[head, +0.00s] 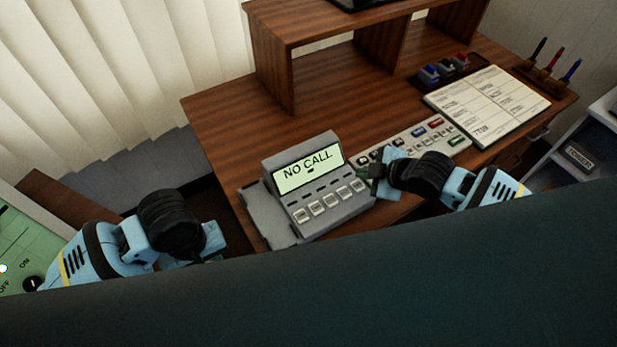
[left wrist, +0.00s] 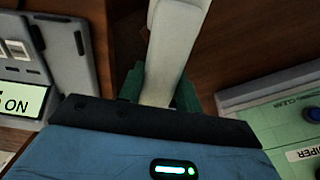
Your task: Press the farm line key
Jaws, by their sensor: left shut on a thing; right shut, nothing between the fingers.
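The grey desk phone (head: 310,190) stands on the wooden desk with its lit screen reading NO CALL. A row of several pale keys (head: 329,202) runs below the screen; their labels are too small to read. My right gripper (head: 378,178) is shut and empty, at the right end of the phone near the rightmost key; I cannot tell whether it touches. My left gripper (head: 208,246) is low at the desk's left side. In the left wrist view it (left wrist: 158,90) is shut on a pale, long thing (left wrist: 172,45) that looks like a handset. The phone's side cradle (head: 267,212) is empty.
A grey button panel (head: 400,142) lies behind my right gripper. A paper chart (head: 487,103), a stamp tray (head: 447,74) and a pen holder (head: 553,82) sit farther right. A green panel (head: 22,240) is at the left. A dark foreground edge hides the lower view.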

